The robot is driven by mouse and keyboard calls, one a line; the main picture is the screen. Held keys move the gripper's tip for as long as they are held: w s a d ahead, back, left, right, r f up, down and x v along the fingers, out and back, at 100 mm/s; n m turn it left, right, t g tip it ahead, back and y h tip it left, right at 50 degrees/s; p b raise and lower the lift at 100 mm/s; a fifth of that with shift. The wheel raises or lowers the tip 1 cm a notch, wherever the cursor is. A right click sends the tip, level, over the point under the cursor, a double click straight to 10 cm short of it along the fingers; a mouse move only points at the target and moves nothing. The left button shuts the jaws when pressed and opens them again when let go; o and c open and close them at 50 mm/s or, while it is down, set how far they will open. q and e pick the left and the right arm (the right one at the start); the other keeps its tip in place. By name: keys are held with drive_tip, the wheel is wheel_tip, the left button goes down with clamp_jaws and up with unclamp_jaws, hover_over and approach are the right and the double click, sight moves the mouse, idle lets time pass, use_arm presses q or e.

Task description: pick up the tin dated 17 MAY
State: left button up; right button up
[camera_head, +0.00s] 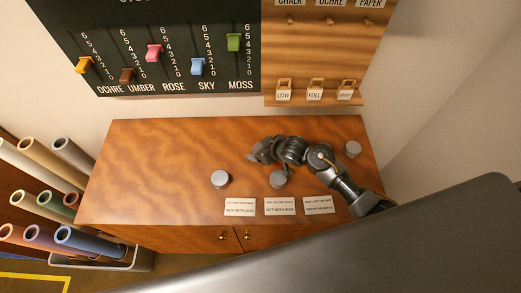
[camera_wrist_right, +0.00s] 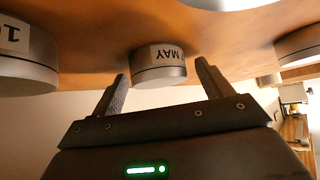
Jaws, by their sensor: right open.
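Small round silver tins stand on the wooden table. In the head view one tin (camera_head: 220,179) is left of my right gripper (camera_head: 258,152), another tin (camera_head: 278,179) is just below my right arm, and a third tin (camera_head: 352,149) is at the right. In the right wrist view a tin with a label reading MAY (camera_wrist_right: 158,72) shows beyond and between the open fingers of my right gripper (camera_wrist_right: 161,70); its day number is not readable. The gripper holds nothing. Another labelled tin (camera_wrist_right: 25,65) is at the left edge, its date cut off. My left gripper is out of view.
The wooden table (camera_head: 140,165) has clear room at the left. Printed cards (camera_head: 280,206) lie along its front edge. Another tin (camera_wrist_right: 300,44) is at the right of the wrist view. A slider board (camera_head: 130,45) hangs behind; rolled tubes (camera_head: 50,160) stand at the left.

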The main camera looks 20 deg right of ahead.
drive_tip(key=c, duration=1.1)
drive_tip(key=shift+r, duration=0.25)
wheel_tip(320, 180, up, 2)
drive_tip(key=shift+r+b, duration=0.15)
drive_tip(key=shift+b, duration=0.3)
drive_tip(key=s+d+r+p, duration=0.1)
drive_tip(key=s+r, duration=0.2)
drive_tip(key=s, duration=0.1)
drive_tip(key=s+d+r+p, duration=0.1)
drive_tip(key=s+r, duration=0.2)
drive_tip(key=s, duration=0.2)
drive_tip(key=s+d+r+p, duration=0.1)
drive_tip(key=s+r, duration=0.3)
drive_tip(key=shift+s, duration=0.4)
